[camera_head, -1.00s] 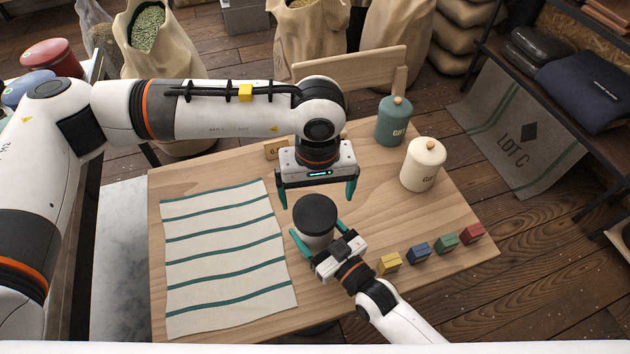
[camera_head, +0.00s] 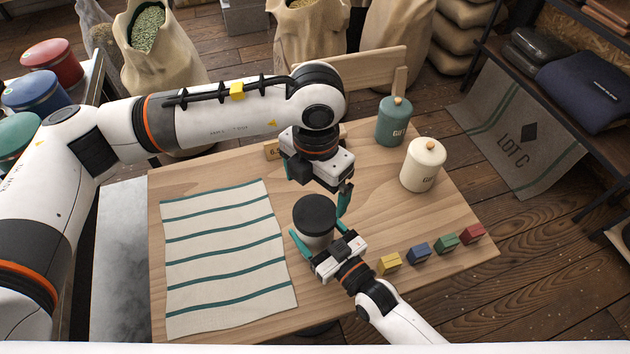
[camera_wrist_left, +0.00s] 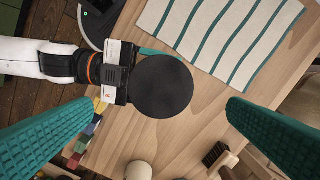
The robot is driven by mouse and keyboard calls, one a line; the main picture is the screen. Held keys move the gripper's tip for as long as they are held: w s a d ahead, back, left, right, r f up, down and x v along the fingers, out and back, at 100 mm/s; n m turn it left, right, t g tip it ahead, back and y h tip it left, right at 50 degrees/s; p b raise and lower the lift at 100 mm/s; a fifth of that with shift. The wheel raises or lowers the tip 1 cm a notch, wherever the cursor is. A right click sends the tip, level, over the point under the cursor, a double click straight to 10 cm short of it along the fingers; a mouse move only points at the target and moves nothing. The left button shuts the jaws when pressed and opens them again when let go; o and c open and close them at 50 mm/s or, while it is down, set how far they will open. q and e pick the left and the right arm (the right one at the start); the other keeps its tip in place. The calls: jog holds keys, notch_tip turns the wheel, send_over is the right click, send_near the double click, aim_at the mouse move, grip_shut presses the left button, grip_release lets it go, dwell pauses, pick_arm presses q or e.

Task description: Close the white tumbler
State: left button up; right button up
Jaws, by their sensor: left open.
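The white tumbler (camera_head: 318,241) stands upright on the wooden table, with a black lid (camera_head: 315,213) on its top. I cannot tell how tightly the lid sits. My right gripper (camera_head: 322,240) is shut around the tumbler's body from the front right. My left gripper (camera_head: 325,187) is open and empty, just above and behind the lid, pointing down. In the left wrist view the lid (camera_wrist_left: 162,87) lies between the open fingers, nearer the top, hiding the tumbler's body.
A striped cloth (camera_head: 225,250) lies on the left of the table (camera_head: 460,215). A green canister (camera_head: 392,122) and a cream canister (camera_head: 423,165) stand at the right. Several small coloured blocks (camera_head: 419,252) line the front right edge.

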aim_at(315, 213)
pick_arm(q)
jog(key=n, duration=0.3)
jog(key=shift+a+r, duration=0.1)
jog(key=shift+f, duration=4)
jog(key=shift+c, duration=0.4)
jog(key=c, duration=0.9)
jog(key=o, duration=1)
jog(key=shift+o, duration=0.2)
jog(key=shift+r, duration=0.1)
notch_tip(315, 213, up, 12)
